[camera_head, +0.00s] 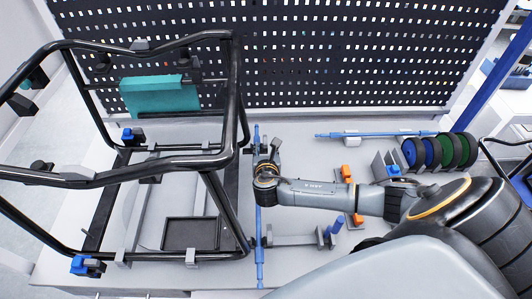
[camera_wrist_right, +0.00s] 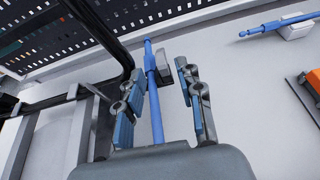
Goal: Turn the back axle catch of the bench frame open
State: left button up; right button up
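The bench frame (camera_head: 237,95), made of black tubes, stands on the left of the bench. A small blue-and-black fitting (camera_head: 133,136) sits at its back left and a similar one (camera_head: 85,265) at its front left; I cannot tell for sure which part is the back axle catch. A blue axle rod (camera_head: 259,225) runs along the frame's right side. My right gripper (camera_head: 265,150) is over the rod's back part. In the right wrist view its fingers (camera_wrist_right: 160,105) are apart, with the rod (camera_wrist_right: 155,75) seen between them. My left gripper is out of view.
A second blue rod (camera_head: 385,133) lies at the back right, near several dark wheels in a rack (camera_head: 390,165). Orange blocks (camera_head: 345,173) lie under my right arm. A perforated black panel (camera_head: 330,55) closes off the back.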

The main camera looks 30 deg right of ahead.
jog(key=shift+v, duration=1.6)
